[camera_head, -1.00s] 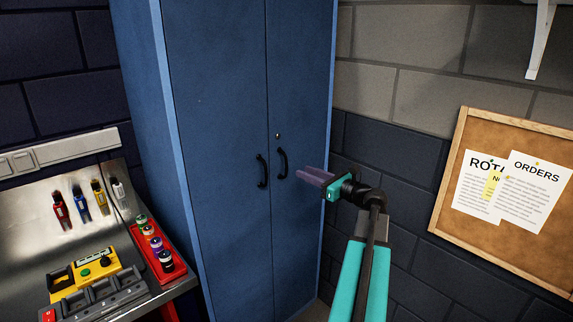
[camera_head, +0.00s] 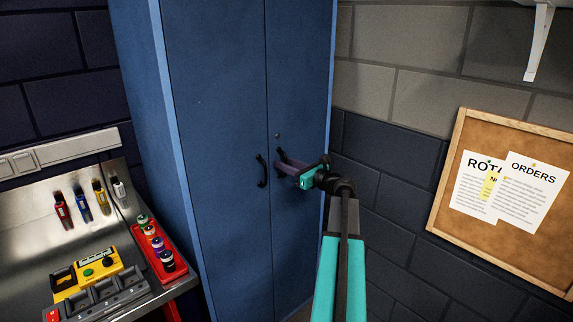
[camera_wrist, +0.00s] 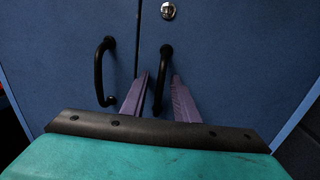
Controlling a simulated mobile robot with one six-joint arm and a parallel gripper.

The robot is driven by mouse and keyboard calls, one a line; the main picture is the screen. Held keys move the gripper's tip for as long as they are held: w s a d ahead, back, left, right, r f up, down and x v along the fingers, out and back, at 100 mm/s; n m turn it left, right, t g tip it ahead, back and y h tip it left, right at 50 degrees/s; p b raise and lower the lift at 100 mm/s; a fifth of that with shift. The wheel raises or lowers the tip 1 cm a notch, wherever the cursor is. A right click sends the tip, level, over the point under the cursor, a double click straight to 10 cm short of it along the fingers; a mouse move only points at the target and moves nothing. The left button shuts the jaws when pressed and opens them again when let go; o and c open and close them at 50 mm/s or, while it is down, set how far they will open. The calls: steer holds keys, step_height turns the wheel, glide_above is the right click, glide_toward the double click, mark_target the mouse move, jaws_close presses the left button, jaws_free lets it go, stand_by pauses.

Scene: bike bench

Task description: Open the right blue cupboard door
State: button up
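The blue cupboard has two closed doors. The right door (camera_head: 300,80) carries a black bow handle, seen best in the wrist view (camera_wrist: 158,92). My gripper (camera_head: 283,160) is at this handle, and its purple fingers partly cover it in the head view. In the wrist view the fingers are apart, one on each side of the right handle. I cannot tell whether either finger touches it. The left door (camera_head: 215,80) has its own black handle (camera_head: 262,170), just left of my gripper. A round lock (camera_wrist: 168,11) sits above the right handle.
A metal bench with a red tray (camera_head: 155,250) of small bottles and a yellow device (camera_head: 97,268) stands at the left. A cork board (camera_head: 500,235) hangs on the brick wall at the right. A white bracket (camera_head: 539,42) is at the upper right.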

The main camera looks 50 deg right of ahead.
steer(key=shift+c, duration=0.4)
jaws_close()
stand_by(0.9)
